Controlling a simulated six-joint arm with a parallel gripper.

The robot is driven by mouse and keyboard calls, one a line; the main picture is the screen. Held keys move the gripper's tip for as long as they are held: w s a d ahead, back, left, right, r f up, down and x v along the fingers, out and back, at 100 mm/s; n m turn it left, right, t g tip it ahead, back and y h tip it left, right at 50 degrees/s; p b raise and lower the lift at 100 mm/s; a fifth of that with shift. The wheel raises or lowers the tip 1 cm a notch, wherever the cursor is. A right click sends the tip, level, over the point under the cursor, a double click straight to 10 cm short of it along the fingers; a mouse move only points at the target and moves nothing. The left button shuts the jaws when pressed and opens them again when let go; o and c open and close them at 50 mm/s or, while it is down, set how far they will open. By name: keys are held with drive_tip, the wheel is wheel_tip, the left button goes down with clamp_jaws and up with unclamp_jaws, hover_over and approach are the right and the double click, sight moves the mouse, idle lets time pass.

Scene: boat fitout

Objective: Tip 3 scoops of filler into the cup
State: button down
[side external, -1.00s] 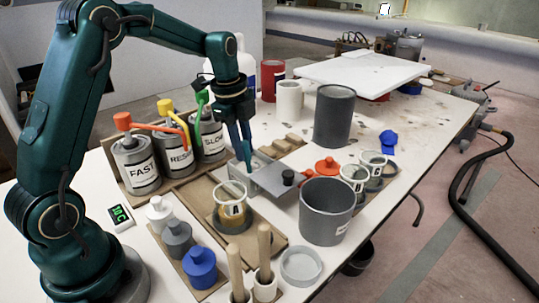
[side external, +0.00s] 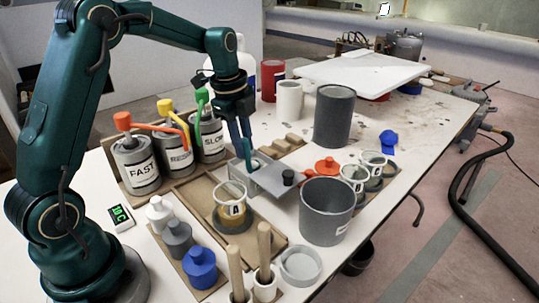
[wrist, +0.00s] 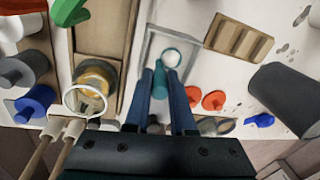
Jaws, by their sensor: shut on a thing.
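My gripper (side external: 247,152) is shut on a teal scoop (wrist: 160,82), seen between the fingers in the wrist view. The scoop's round bowl (wrist: 172,57) looks filled with something white. It is over the grey rectangular box (side external: 272,182), which also shows in the wrist view (wrist: 149,42). I cannot tell how far the bowl is above the box floor. The clear cup (side external: 231,191) holds amber liquid and stands on a brown board to the left of the box. In the wrist view the cup (wrist: 86,101) is left of my gripper.
Cans with orange, yellow and green pumps (side external: 180,150) stand behind the cup. Grey, white and blue bottles (side external: 200,264) and wooden-handled sticks (side external: 264,245) are in front. A large grey bucket (side external: 327,215) stands right of the box. Small cups (side external: 353,172) stand beyond it.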

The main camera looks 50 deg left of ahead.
drive_tip(key=shift+r, duration=3.75)
drive_tip(key=shift+s+d, duration=0.1)
drive_tip(key=s+d+n+y, duration=0.1)
drive_tip(key=s+d+n, duration=0.4)
drive_tip(key=s+d, duration=0.55)
drive_tip(key=w+a+f+n+g+h, duration=0.1)
drive_tip(key=w+a+g+h, duration=0.2)
drive_tip(key=a+g+h, duration=0.2)
drive_tip(key=shift+a+f+g+h, duration=0.15)
drive_tip(key=shift+a+g+h, duration=0.15)
drive_tip(key=shift+a+h, duration=1.85)
drive_tip(key=shift+d+h, duration=0.65)
drive_tip(key=shift+s+d, duration=0.1)
